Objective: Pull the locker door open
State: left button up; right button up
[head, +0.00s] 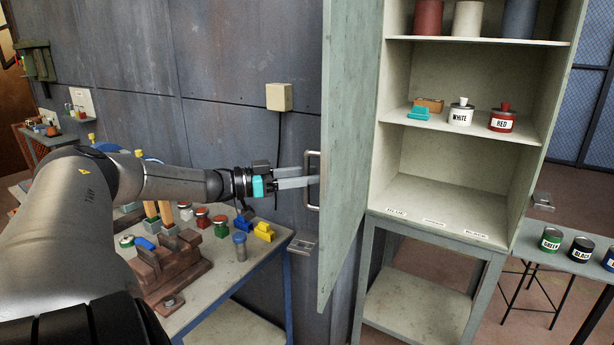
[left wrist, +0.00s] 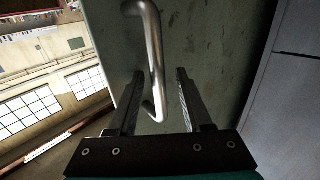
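The grey-green locker door (head: 346,150) stands swung well out from the locker (head: 405,150), whose shelves are exposed. A metal bar handle (head: 312,180) is on the door's left-facing side. My left gripper (head: 318,177) is at the handle with its two fingers apart. In the left wrist view the handle (left wrist: 155,60) shows between the spread fingers of the gripper (left wrist: 160,88), with a gap on each side. I cannot tell whether a finger touches the bar or door. My right gripper is not in view.
A workbench (head: 268,262) with jars, coloured blocks and a brown vise-like fixture (head: 170,270) lies below my left arm. The locker shelves hold a white can (head: 461,115) and a red can (head: 503,120). A side table (head: 565,258) with cans stands at right.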

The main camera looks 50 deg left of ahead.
pick_arm(q)
jog(key=shift+s+f, duration=0.1)
jog(key=p+v, duration=0.6)
jog(key=v, duration=0.9)
jog(key=shift+p, duration=0.4)
jog(key=shift+a, duration=0.1)
